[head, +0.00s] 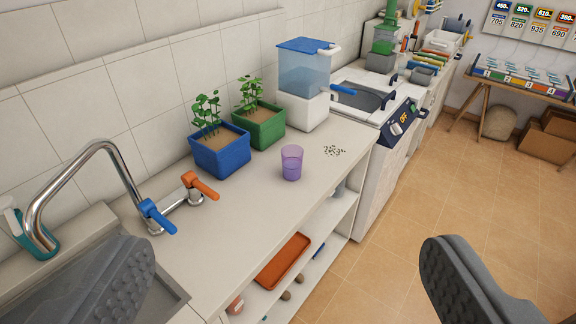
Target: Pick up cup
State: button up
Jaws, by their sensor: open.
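A translucent purple cup (291,163) stands upright on the white counter (215,240), near its front edge. It is to the right of the blue planter and in front of the green one. My gripper (290,280) is open and empty. Its two grey fingers are wide apart at the lower left and lower right of the picture. The cup appears beyond the fingers and between them, touching neither.
A blue planter (222,155), a green planter (262,127) and a water dispenser (304,85) stand behind the cup. Small dark grains (334,151) lie to its right. A faucet (110,160) and sink are at left. Below is a shelf with an orange tray (283,262). Tiled floor (400,255) is clear.

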aim_at(292, 155)
jog(key=u, duration=0.05)
jog(key=k, duration=0.35)
jog(key=z, duration=0.95)
jog(key=i, duration=1.3)
jog(key=u, duration=0.3)
jog(key=i, duration=0.7)
jog(key=u, duration=0.65)
